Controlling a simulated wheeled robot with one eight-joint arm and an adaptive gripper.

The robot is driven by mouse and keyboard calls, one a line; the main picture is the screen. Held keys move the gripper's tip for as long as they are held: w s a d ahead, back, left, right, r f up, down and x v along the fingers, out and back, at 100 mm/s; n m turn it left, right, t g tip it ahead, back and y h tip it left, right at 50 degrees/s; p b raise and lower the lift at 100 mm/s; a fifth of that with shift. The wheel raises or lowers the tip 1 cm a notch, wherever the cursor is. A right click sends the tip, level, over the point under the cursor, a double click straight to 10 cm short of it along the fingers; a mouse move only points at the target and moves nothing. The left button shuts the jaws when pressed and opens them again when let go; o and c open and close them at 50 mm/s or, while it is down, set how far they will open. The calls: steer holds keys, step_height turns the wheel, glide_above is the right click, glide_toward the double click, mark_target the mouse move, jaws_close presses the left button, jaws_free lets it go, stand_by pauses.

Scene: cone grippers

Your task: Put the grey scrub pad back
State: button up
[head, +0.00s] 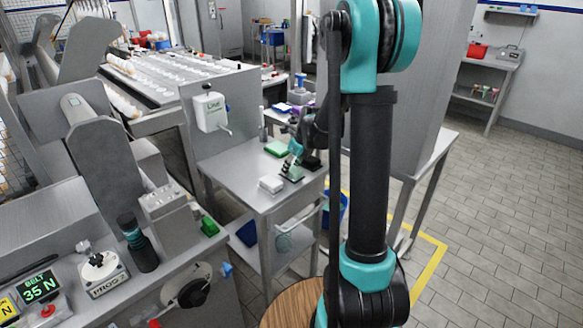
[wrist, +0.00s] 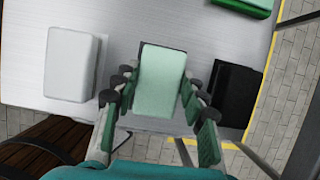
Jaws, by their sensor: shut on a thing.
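My gripper (wrist: 158,86) is shut on a pale green pad (wrist: 163,82), with a finger at each side of it. I cannot tell whether the pad is lifted clear of the steel table (wrist: 120,25). A pale grey, block-shaped pad (wrist: 72,66) lies on the table to the left of my gripper in the wrist view. In the head view, my gripper (head: 291,168) is over the front right part of the table, just right of the pale grey pad (head: 271,184). The held pad is hard to make out there.
A black block (wrist: 234,95) lies close to the right of my gripper. A wall-mounted white dispenser (head: 210,112) is at the back left. Some bare table lies left of the pads.

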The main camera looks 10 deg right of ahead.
steer(key=shift+f, duration=0.1)
steer(key=o, duration=1)
steer(key=v, duration=1.2)
steer(key=shift+s+d+f+n+h, duration=0.35)
steer(key=shift+s+f+n, duration=1.7)
steer(key=shift+s+n, duration=2.6)
steer(key=shift+s+d+f+n+h, duration=0.1)
steer(key=shift+s+f+n+h, duration=0.5)
steer(key=shift+s+f+n, duration=2.7)
steer(key=shift+s+d+f+n+h, duration=0.2)
steer(key=shift+s+f+n+h, duration=0.4)
steer(key=shift+s+n, duration=5.3)
steer(key=shift+w+f+n, duration=0.1)
steer(key=shift+w+n, duration=0.45)
steer(key=shift+w, duration=0.05)
